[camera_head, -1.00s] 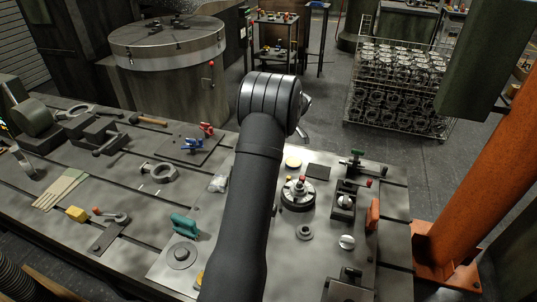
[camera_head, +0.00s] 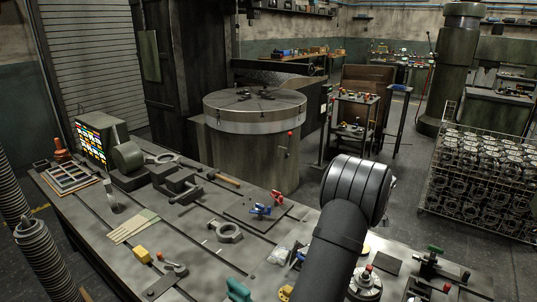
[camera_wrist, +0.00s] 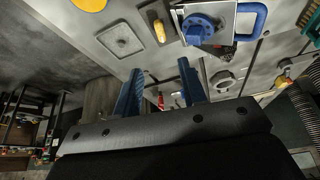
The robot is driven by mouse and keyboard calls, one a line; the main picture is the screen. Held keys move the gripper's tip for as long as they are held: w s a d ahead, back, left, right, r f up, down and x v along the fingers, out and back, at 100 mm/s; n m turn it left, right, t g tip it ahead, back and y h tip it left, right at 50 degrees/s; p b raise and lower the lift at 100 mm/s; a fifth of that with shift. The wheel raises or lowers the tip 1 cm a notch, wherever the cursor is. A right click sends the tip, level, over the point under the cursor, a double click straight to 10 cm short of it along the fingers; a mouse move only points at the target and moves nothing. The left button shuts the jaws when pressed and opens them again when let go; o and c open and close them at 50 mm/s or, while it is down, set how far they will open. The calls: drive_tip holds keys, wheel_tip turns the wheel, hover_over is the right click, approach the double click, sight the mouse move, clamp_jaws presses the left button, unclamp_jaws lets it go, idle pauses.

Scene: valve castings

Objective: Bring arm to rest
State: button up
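My gripper (camera_wrist: 162,92) shows in the wrist view as two blue fingers standing apart, with nothing seen between them. In the head view my dark arm rises from the lower edge over the right part of the workbench (camera_head: 190,245), and its rounded joint hides the gripper there. In the wrist view the bench top and its items lie beyond the fingers, including a blue-handled part (camera_wrist: 200,28) and a yellow-handled tool (camera_wrist: 159,31). I see no contact between the fingers and any item.
A wire rack of castings (camera_head: 485,180) stands at the right, with open floor between.

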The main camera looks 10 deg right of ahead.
drive_tip(key=x, duration=1.5)
drive_tip(key=shift+a, duration=0.15)
drive_tip(key=shift+w+f, duration=0.1)
